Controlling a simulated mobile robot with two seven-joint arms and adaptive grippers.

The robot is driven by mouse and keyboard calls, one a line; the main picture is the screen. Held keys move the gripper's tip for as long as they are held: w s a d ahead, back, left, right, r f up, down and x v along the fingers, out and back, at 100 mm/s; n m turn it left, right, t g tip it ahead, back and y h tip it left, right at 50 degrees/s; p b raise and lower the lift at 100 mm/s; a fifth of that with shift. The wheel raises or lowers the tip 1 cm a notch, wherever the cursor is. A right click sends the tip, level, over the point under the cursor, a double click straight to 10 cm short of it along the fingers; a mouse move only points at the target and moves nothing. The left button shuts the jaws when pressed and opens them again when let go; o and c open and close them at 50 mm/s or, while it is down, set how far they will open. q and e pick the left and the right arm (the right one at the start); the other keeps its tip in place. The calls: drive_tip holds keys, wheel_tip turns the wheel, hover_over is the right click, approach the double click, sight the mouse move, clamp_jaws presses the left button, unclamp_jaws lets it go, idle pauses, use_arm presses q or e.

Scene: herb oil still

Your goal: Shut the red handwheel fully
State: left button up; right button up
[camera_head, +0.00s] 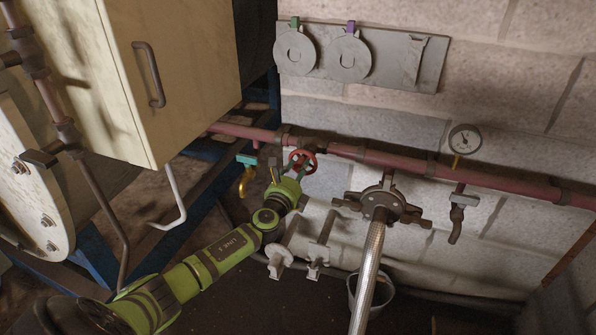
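The red handwheel (303,161) sits on the red pipe (345,152) along the back wall, near the middle of the view. My green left arm reaches up to it from the lower left. My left gripper (296,178) is right at the wheel's lower side and covers part of it. Its fingers are small and partly hidden by the arm, so I cannot tell if they are open, shut or touching the rim. My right gripper is not in view.
A cream cabinet (190,65) stands close on the left. A teal-handled brass tap (246,172) is just left of the wheel. A metal hose (368,275) rises to a dark fitting (382,203) at the right. A gauge (465,139) and a bucket (385,297) are further right.

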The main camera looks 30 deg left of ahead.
use_arm(q)
drive_tip(key=shift+o, duration=0.8)
drive_tip(key=shift+s+f, duration=0.1)
drive_tip(key=shift+s, duration=0.3)
drive_tip(key=v, duration=1.1)
